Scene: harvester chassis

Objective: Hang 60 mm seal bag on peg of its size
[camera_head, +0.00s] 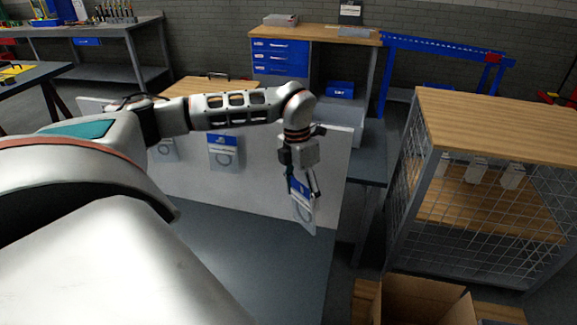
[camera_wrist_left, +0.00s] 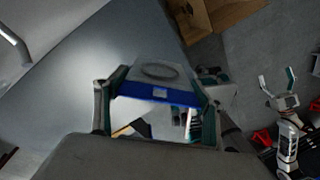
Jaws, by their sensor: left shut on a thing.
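My left gripper (camera_head: 305,190) is shut on a seal bag (camera_head: 303,214) with a blue header, hanging tilted from the fingers. It is in front of the right part of a pale upright panel (camera_head: 258,178). In the left wrist view the held bag (camera_wrist_left: 157,73) spans the space between the fingers, its ring faintly visible. Its size print is too small to read. Two other bags show on the panel: one in the middle (camera_head: 224,152) and one at left (camera_head: 165,150), partly behind my arm. The pegs cannot be made out. My right gripper (camera_wrist_left: 279,88) shows in the left wrist view, fingers apart and empty.
A dark grey tabletop (camera_head: 255,265) lies clear before the panel. A mesh-sided bench (camera_head: 500,125) stands at right, with an open cardboard box (camera_head: 425,300) below. A workbench with blue drawers (camera_head: 280,57) is behind. My left arm covers much of the left side.

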